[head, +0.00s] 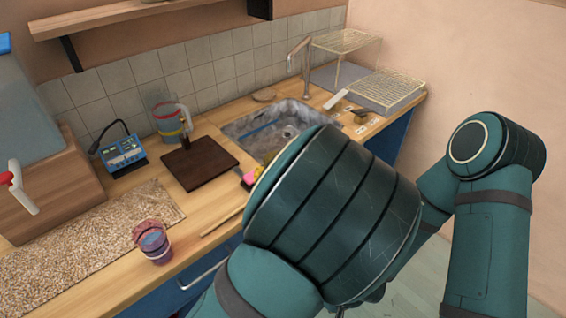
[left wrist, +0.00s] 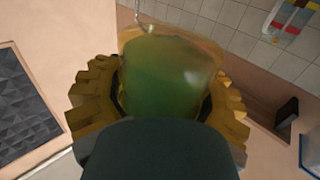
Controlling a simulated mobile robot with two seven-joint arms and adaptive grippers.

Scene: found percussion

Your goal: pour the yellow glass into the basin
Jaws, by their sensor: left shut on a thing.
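The yellow glass (left wrist: 170,65) is translucent, yellow-green, and fills the middle of the left wrist view. My left gripper (left wrist: 165,92) is shut on it, with a yellow-brown finger on each side. My right gripper is not seen.
A tap (head: 306,50) stands behind the basin. A dark brown board (head: 200,165), a banded jug (head: 168,115) and a blue device (head: 123,155) are left of it. A purple-pink cup (head: 153,243) stands near the front edge. A wire rack (head: 385,88) is at right.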

